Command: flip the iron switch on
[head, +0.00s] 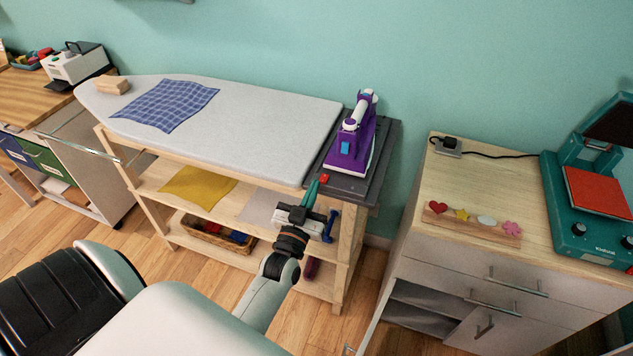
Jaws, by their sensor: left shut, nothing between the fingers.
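The purple and white iron (352,140) rests on a dark grey plate (385,150) at the right end of the ironing board. A small red switch (325,178) sits at the plate's front left edge, below the iron. Its on or off position is too small to tell. My left gripper (315,185) is shut and empty, with its tip right beside the red switch. I cannot tell whether the tip touches it. My right gripper is not in view.
The ironing board (270,120) carries a blue checked cloth (168,104) and a wooden block (112,85). Shelves below hold a yellow cloth (198,187) and a basket (215,234). A cabinet (480,180) with a teal heat press (570,215) stands at right, across a gap.

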